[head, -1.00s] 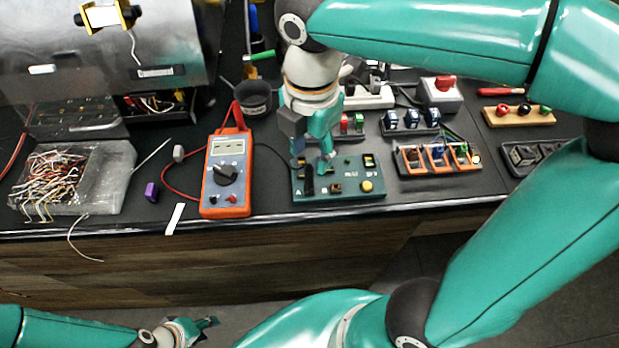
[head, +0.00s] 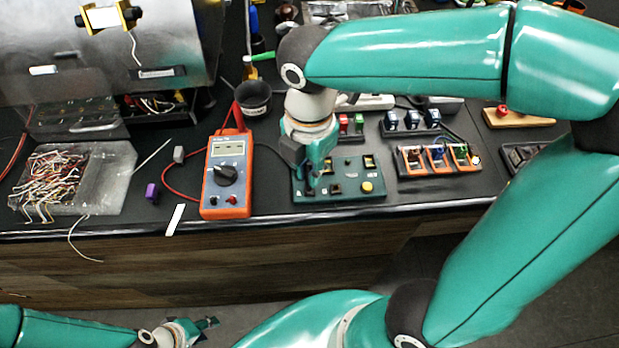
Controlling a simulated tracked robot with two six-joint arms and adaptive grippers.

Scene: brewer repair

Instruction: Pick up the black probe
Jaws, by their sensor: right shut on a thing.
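My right gripper (head: 312,186) points down over the left part of the green test board (head: 345,192). It is shut on the black probe (head: 309,188), a small dark piece at its fingertips that is mostly hidden by the fingers. A thin black lead curves from the orange multimeter (head: 227,176) toward this gripper. My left gripper (head: 207,325) is low in the picture, away from the bench and far from the probe. It is too small to tell whether its fingers are open.
A red lead and grey and purple (head: 152,193) blocks lie left of the multimeter. A clear tray (head: 115,180) of wires is further left. An orange-framed module (head: 438,160) stands right of the board. The bench's front edge runs close below the board.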

